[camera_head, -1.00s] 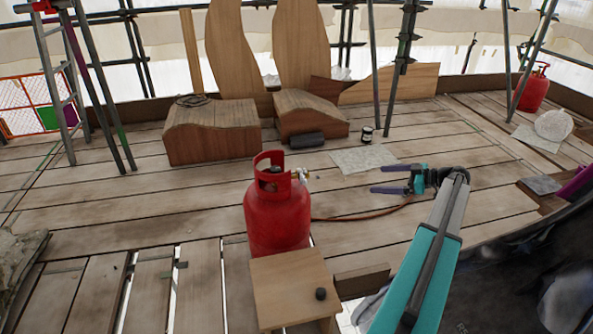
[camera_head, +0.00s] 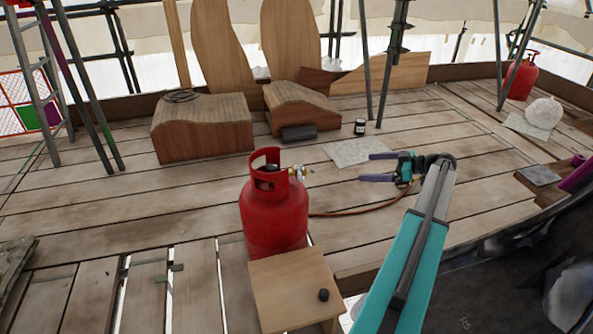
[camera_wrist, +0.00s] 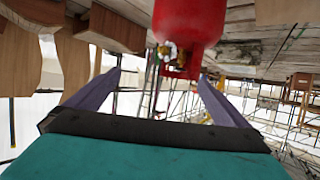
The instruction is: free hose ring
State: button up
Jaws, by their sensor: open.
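A brown-red hose (camera_head: 350,212) runs over the planks from behind the red gas cylinder (camera_head: 272,218) toward the right, passing below my gripper. I cannot make out a ring on it. The cylinder stands upright, with a brass valve fitting (camera_head: 297,172) at its collar. My gripper (camera_head: 366,167) is open and empty, to the right of the cylinder and apart from it, its fingers pointing left. In the wrist view the cylinder (camera_wrist: 188,20) hangs upside down at the top, with its brass fitting (camera_wrist: 168,52) between my open fingers (camera_wrist: 158,88).
A small wooden stool (camera_head: 290,285) with a black knob stands in front of the cylinder. Scaffold poles rise at left and back. Gaps open between the front left planks.

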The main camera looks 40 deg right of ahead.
jog(key=p+x, duration=0.1)
jog(key=x, duration=0.8)
jog(key=shift+w+a, duration=0.15)
jog(key=shift+f, duration=0.1)
dwell(0.8)
jog(key=b+v, duration=0.1)
jog(key=v, duration=0.9)
dwell(0.5)
